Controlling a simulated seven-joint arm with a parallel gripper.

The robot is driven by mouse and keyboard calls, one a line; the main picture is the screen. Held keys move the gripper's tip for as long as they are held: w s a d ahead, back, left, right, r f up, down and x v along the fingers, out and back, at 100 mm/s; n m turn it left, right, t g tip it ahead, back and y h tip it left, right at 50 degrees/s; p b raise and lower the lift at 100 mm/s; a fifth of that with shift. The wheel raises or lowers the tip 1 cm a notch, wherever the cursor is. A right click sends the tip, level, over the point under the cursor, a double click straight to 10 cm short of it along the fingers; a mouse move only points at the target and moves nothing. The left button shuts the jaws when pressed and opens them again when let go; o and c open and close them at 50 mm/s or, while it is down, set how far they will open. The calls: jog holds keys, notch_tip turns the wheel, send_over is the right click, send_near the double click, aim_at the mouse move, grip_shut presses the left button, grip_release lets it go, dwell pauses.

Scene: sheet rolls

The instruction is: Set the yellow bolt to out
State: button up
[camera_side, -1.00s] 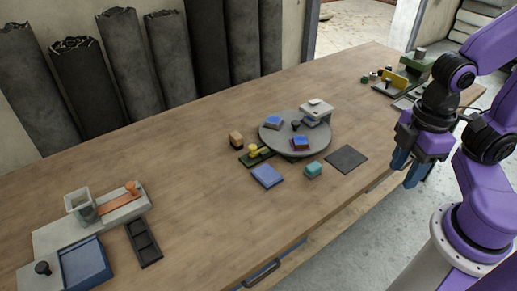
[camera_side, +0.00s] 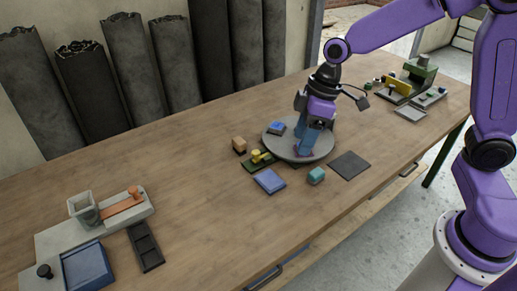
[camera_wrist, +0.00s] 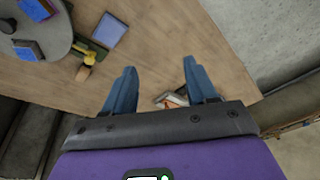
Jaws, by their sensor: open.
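The yellow bolt (camera_side: 258,155) shows as a small yellow knobbed piece on a dark green base (camera_side: 262,163), at the left edge of the grey round turntable (camera_side: 293,154). Whether it is in or out is too small to tell. In the wrist view the green base (camera_wrist: 98,51) is at upper left, beside a tan block. My gripper (camera_side: 303,148) appears over the turntable in the side view, to the right of the bolt, with fingers pointing down. In the wrist view its two blue fingers (camera_wrist: 158,78) are apart with nothing held between them.
A tan block (camera_side: 239,144), blue pad (camera_side: 269,181), teal block (camera_side: 316,176) and dark mat (camera_side: 350,165) lie around the turntable. A fixture with an orange lever (camera_side: 124,204) stands at left, a green machine (camera_side: 421,72) at far right. The table's left middle is clear.

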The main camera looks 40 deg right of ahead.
jog(key=w+d+f+t, duration=0.1)
jog(key=w+d+f, duration=0.2)
jog(key=w, duration=0.7)
jog(key=m+t, duration=0.1)
jog(key=m, duration=0.1)
send_near(256, 152)
jog(key=shift+y, duration=0.3)
jog(key=x, duration=0.8)
jog(key=shift+d+f, duration=0.2)
jog(key=shift+d, duration=0.15)
